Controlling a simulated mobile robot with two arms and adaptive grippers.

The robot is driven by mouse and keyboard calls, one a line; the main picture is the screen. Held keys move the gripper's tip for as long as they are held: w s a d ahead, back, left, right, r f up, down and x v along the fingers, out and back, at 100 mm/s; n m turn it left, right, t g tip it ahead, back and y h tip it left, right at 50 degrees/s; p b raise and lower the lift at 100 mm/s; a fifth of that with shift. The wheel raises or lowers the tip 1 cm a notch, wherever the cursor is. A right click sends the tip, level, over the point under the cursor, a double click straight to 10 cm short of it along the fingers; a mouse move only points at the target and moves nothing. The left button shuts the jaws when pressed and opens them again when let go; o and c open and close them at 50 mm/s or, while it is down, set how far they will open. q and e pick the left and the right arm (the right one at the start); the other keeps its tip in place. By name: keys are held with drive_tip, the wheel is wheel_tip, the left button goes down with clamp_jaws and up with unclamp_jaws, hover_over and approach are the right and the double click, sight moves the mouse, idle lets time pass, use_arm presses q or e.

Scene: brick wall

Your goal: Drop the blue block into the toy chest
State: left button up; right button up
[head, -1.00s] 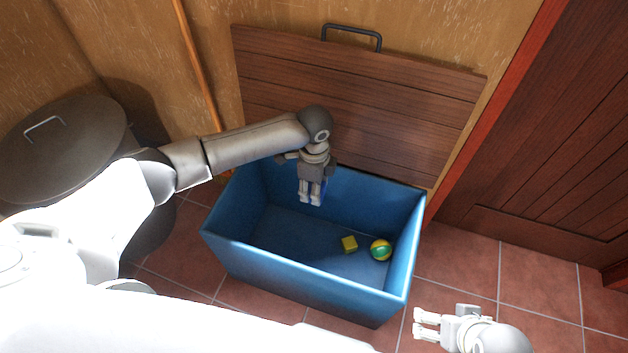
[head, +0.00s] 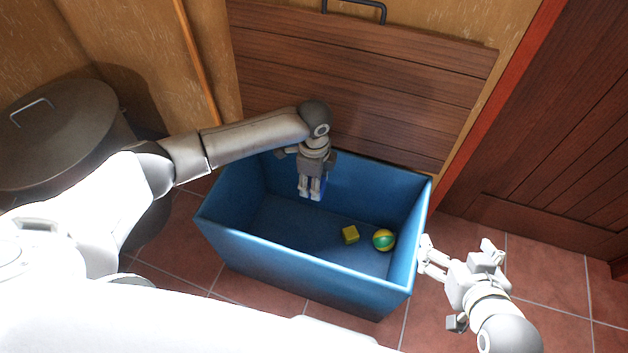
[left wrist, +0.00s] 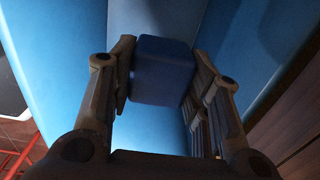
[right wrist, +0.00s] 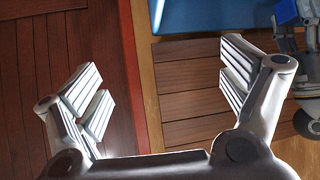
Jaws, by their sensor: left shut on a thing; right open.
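The toy chest (head: 300,270) is a blue open box with its brown plank lid (head: 360,80) raised at the back. My left gripper (head: 312,192) points down into the chest near its back wall. It is shut on the blue block (left wrist: 163,70), which sits between the fingers in the left wrist view. In the head view only a sliver of the block (head: 323,187) shows beside the fingers. My right gripper (head: 428,258) is open and empty, at the right end of the chest. Its spread fingers (right wrist: 165,90) show in the right wrist view.
A yellow block (head: 350,234) and a green and yellow ball (head: 384,240) lie on the chest floor at the right. A dark lidded bin (head: 60,140) stands at the left. A dark red wooden door (head: 560,130) is at the right.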

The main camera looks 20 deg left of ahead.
use_arm(q)
drive_tip(key=shift+f+b, duration=0.65)
use_arm(e)
drive_tip(key=w+a+r+t+y, duration=0.1)
drive_tip(key=w+a+r+t, duration=0.1)
drive_tip(key=w+r+t, duration=0.2)
drive_tip(key=shift+w+r, duration=0.25)
drive_tip(key=shift+r, duration=0.9)
use_arm(q)
drive_tip(key=o, duration=1.1)
wheel_tip(320, 180, up, 12)
